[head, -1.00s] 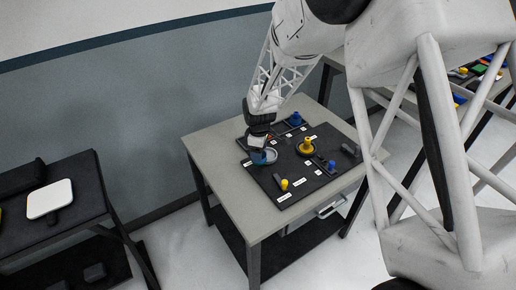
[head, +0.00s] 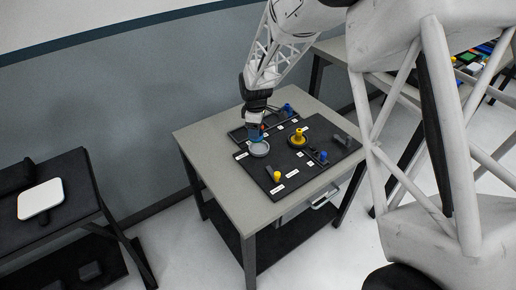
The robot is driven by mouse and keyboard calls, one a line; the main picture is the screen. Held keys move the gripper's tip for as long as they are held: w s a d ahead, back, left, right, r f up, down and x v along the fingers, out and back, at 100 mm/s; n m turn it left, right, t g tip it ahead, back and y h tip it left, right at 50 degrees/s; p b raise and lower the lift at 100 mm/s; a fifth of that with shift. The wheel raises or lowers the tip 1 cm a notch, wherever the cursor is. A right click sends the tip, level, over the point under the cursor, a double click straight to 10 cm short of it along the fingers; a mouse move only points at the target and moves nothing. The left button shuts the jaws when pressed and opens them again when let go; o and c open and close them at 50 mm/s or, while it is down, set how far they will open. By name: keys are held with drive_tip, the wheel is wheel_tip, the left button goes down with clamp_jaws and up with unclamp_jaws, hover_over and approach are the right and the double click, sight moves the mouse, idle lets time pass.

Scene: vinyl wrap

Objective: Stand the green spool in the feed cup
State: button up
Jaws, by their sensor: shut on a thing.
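My gripper (head: 255,128) is over the left part of the black board, pointing down. It is shut on a blue piece (head: 254,137), whose shape is mostly hidden by the fingers. The piece is just behind a round grey dish (head: 260,150), which looks empty. I cannot tell from this angle how high the piece is above the board. I make out no green spool on the board. The labels are too small to read, so I cannot tell which holder is the feed cup.
The black board (head: 287,164) on the grey table (head: 215,163) carries a yellow spool on a round base (head: 298,138), a small yellow piece (head: 277,176) and a blue piece (head: 323,157). Another blue piece (head: 287,108) stands in a dark tray at the back. A black side table (head: 75,205) stands left.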

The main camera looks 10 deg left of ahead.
drive_tip(key=w+r, duration=0.1)
drive_tip(key=w+d+r, duration=0.1)
drive_tip(key=shift+w+r, duration=0.1)
drive_tip(key=shift+r, duration=0.25)
hover_over(259, 149)
drive_tip(key=shift+w+f, duration=0.15)
drive_tip(key=shift+f, duration=3.05)
drive_tip(key=shift+f, duration=1.85)
drive_tip(key=shift+f, duration=0.1)
drive_tip(key=o, duration=0.9)
